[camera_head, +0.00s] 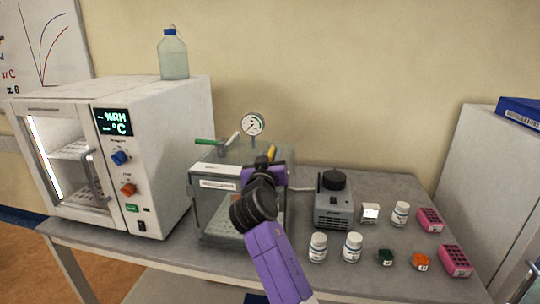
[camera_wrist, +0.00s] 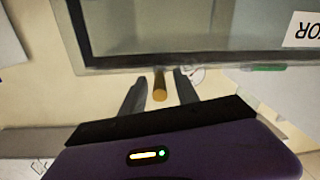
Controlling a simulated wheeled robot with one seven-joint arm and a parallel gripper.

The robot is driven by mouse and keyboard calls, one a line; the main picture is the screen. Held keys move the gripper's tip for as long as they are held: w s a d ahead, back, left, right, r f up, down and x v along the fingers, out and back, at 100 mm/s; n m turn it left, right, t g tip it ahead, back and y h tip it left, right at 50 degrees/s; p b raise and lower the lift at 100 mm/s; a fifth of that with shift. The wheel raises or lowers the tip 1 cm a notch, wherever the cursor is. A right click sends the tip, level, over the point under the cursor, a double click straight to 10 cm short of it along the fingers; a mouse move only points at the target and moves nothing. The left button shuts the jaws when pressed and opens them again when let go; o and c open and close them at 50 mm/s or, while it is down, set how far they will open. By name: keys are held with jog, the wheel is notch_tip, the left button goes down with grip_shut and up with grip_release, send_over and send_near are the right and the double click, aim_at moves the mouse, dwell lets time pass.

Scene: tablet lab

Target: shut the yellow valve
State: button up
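The yellow valve's handle (camera_head: 272,152) sticks up behind my gripper (camera_head: 268,161) at the top of a clear-walled vacuum chamber (camera_head: 215,209). My arm hides the valve's base. In the wrist view the yellow valve handle (camera_wrist: 160,90) lies between the two dark fingers of my gripper (camera_wrist: 161,80). The fingers stand apart on both sides, with a gap visible to the handle. I see no contact. A green valve handle (camera_head: 206,141) points left on the chamber, and it also shows in the wrist view (camera_wrist: 268,68). A round gauge (camera_head: 252,124) stands behind the valves.
A white climate cabinet (camera_head: 158,130) stands close on the left, with a bottle (camera_head: 173,58) on top. To the right are a grey stirrer-like device (camera_head: 333,205), white jars (camera_head: 318,247) and pink racks (camera_head: 454,261). The table (camera_head: 385,285) has some bare room along its front.

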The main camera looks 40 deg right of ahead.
jog(key=shift+c, duration=0.3)
grip_shut()
dwell(1.2)
